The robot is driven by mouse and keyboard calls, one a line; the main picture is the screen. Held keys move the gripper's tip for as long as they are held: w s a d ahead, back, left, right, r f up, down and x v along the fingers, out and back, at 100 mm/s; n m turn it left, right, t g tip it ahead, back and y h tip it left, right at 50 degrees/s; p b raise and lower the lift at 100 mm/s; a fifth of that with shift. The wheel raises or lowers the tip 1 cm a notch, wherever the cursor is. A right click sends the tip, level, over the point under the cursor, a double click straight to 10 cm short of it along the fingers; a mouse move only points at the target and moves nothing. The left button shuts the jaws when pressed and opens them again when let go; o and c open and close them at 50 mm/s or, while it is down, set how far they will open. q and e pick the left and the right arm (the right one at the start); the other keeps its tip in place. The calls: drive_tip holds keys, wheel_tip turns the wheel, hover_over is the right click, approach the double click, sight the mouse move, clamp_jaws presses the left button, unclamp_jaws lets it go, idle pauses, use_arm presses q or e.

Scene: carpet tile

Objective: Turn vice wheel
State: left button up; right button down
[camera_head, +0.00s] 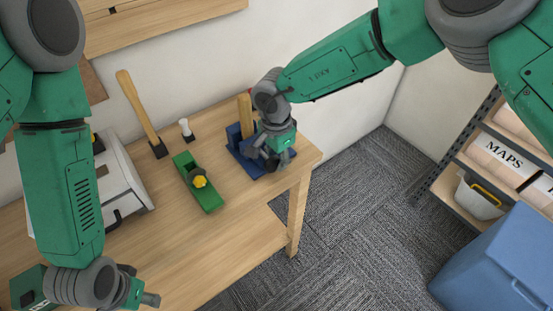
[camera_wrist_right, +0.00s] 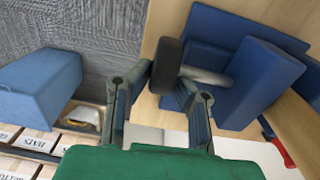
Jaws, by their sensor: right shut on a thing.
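The blue vice (camera_head: 246,163) stands at the right end of the wooden workbench, with a wooden piece (camera_head: 245,112) upright in it. In the right wrist view the vice (camera_wrist_right: 266,82) is a blue block with a grey shaft leading to a dark wheel (camera_wrist_right: 167,62). My right gripper (camera_head: 274,158) is at the near side of the vice and hides the wheel in the head view. Its fingers (camera_wrist_right: 165,82) are shut on the wheel's rim. My left gripper (camera_head: 143,296) is low over the bench at the left, away from the vice; its finger opening is unclear.
A green plane with a yellow knob (camera_head: 205,190), a mallet (camera_head: 140,108) and a small white-topped tool (camera_head: 186,129) are left of the vice. A grey-white box (camera_head: 122,185) is farther left. A blue bin (camera_head: 500,265) and shelves (camera_head: 465,155) stand right, across carpet.

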drive_tip(key=shift+s+a, duration=0.3)
drive_tip(key=shift+a, duration=0.15)
drive_tip(key=shift+d, duration=0.2)
drive_tip(key=shift+a+h, duration=0.15)
drive_tip(key=shift+h, duration=0.15)
drive_tip(key=shift+t, duration=0.4)
drive_tip(key=shift+t+h, duration=0.5)
drive_tip(key=shift+h, duration=0.4)
drive_tip(key=shift+s+a+r+t+h, duration=0.1)
drive_tip(key=shift+t+h, duration=1)
drive_tip(key=shift+h, duration=0.4)
